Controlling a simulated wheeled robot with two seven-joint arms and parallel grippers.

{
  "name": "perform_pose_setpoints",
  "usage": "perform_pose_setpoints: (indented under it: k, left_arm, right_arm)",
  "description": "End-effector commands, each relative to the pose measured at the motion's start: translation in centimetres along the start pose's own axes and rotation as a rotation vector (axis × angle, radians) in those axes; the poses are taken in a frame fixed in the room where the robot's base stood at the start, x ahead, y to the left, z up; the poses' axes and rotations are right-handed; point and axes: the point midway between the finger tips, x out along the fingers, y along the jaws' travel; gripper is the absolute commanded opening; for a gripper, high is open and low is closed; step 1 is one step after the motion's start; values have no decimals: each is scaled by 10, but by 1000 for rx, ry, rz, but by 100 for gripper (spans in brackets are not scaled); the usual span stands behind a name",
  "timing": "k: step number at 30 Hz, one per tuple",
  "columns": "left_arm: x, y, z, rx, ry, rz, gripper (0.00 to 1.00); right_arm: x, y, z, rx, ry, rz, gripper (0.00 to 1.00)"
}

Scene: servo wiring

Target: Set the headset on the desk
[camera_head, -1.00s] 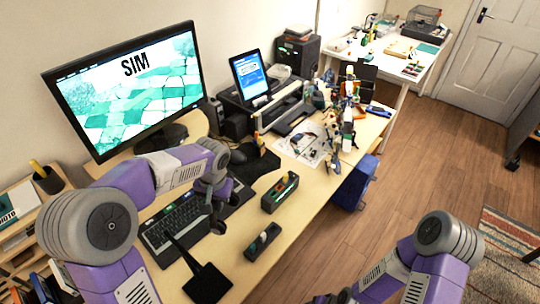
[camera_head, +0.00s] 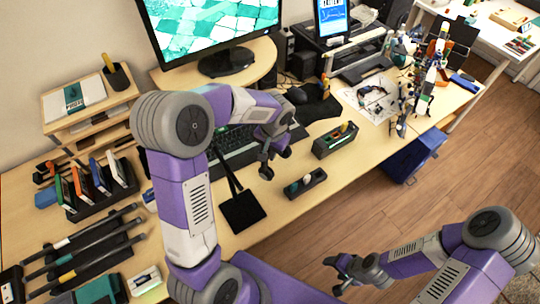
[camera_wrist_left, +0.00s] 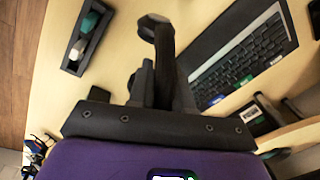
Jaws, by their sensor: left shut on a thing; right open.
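My left gripper (camera_head: 274,156) is over the desk (camera_head: 305,215), near the right end of the keyboard (camera_head: 235,152). It is shut on a small dark thing that looks like the headset (camera_wrist_left: 155,28), with a round, cup-like end in the left wrist view. Dark fingers and band overlap there, so its full shape is hidden. I cannot tell whether it touches the desk. A black stand-like piece (camera_head: 242,211), a flat square plate with a thin rod, is left of and below the gripper. My right gripper (camera_head: 345,270) is open and empty beyond the desk's front edge, over the floor.
A black tray with small items (camera_head: 305,184) and a green-and-black box (camera_head: 335,140) lie right of the left gripper. Upright cases (camera_head: 98,182) and dark rods (camera_head: 85,250) are at left. Bare desk lies around the front edge.

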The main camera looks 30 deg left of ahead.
Motion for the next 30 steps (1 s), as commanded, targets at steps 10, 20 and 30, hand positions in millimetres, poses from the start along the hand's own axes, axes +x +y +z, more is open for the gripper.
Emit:
perform_pose_setpoints:
  k: [10,20,30]
  left_arm:
    - [24,3,1,0,0,0,0]
    - [26,3,1,1,-1,0,44]
    - [23,3,1,1,-1,0,44]
  right_arm:
    - [6,2,0,0,0,0,64]
    - [8,3,0,0,0,0,64]
    - [6,2,0,0,0,0,64]
